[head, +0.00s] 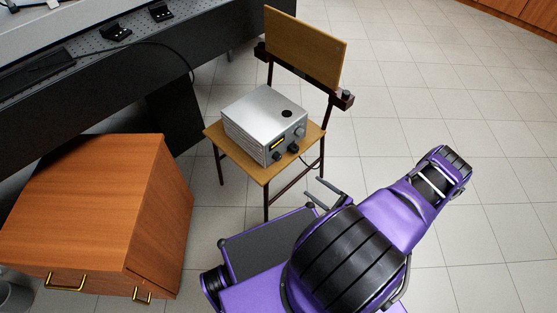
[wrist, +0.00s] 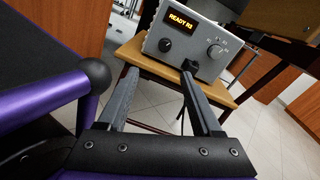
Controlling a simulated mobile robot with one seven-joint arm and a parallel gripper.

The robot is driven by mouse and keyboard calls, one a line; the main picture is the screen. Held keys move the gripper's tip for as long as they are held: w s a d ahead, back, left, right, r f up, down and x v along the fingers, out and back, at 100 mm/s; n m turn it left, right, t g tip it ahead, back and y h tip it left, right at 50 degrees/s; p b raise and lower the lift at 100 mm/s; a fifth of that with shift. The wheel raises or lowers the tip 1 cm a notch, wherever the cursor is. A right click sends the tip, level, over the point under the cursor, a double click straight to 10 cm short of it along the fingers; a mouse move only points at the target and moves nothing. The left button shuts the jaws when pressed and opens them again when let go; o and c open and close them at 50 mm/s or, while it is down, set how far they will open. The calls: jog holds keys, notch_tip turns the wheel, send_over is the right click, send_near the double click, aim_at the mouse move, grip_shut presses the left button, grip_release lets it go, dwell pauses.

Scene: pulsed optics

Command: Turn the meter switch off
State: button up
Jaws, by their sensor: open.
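The meter (head: 264,122) is a grey metal box on the seat of a wooden chair. Its front panel shows in the wrist view (wrist: 200,64), with a lit yellow display (wrist: 188,22) reading "READY" plus a short code. A black knob (wrist: 166,45) sits below the display at left. A silver rotary selector (wrist: 215,51) with small, unreadable marks around it sits at right. I cannot tell which control is the switch. My gripper (head: 315,181) is open and empty, apart from the panel. In the wrist view its fingers (wrist: 160,70) point toward the meter, and the right fingertip overlaps the panel's lower edge.
The chair seat (head: 214,132) holds the meter, with the backrest (head: 305,47) behind it. A wooden cabinet (head: 85,205) stands at left, and a dark optics bench (head: 95,85) behind it. A thin cable hangs near the meter's front. The tiled floor at right is clear.

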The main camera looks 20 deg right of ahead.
aim_at(279, 159)
jog(key=shift+m+t+h, duration=0.3)
jog(key=shift+m+t, duration=0.1)
jog(key=b+x, duration=0.1)
jog(key=x, duration=1.6)
jog(key=shift+w+f, duration=0.1)
jog(key=shift+w, duration=0.05)
jog(key=shift+c, duration=0.4)
grip_shut()
